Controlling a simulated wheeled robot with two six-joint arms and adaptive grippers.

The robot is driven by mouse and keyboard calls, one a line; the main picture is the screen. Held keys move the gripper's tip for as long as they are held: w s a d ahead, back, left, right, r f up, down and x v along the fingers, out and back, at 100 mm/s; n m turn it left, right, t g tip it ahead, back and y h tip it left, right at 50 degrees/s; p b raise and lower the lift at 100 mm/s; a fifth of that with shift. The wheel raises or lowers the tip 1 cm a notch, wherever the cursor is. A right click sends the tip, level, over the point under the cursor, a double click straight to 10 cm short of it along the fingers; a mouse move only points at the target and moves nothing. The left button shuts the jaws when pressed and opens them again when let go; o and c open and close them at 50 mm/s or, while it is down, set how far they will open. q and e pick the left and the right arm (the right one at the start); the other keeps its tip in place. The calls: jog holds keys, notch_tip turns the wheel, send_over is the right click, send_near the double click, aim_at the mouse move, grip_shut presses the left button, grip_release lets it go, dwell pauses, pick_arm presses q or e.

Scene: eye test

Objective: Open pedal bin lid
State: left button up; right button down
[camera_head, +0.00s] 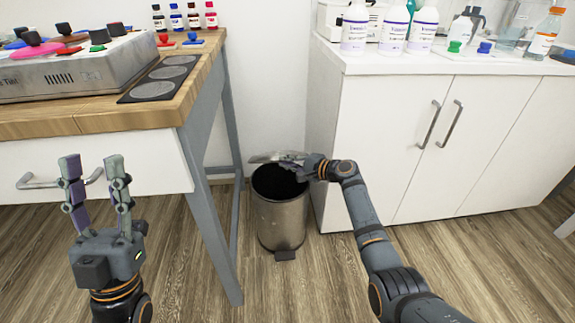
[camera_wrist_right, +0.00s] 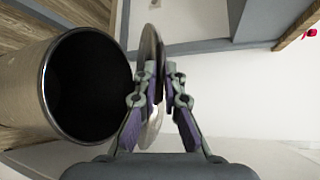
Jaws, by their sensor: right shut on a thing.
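The pedal bin (camera_head: 281,222) is a metal cylinder standing on the floor between the wooden bench and the white cabinet. Its dark inside shows, and its mouth also shows in the right wrist view (camera_wrist_right: 85,90). The lid (camera_head: 264,158) stands raised at the back of the mouth; the right wrist view shows it nearly edge-on (camera_wrist_right: 150,45). My right gripper (camera_head: 297,165) is shut on the lid, which passes between its fingers (camera_wrist_right: 163,80). The pedal (camera_head: 285,254) is at the bin's front foot. My left gripper (camera_head: 92,170) is open and empty, in front of the bench drawer.
The wooden bench (camera_head: 110,118) carries a grey device, and its grey leg (camera_head: 212,205) stands just left of the bin. The white cabinet (camera_head: 380,140) with bottles on top stands right of the bin. The wooden floor in front of the bin is clear.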

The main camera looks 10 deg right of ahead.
jog(key=shift+r, duration=0.1)
jog(key=c, duration=1.5)
grip_release()
jog(key=shift+c, duration=0.2)
jog(key=v, duration=1.2)
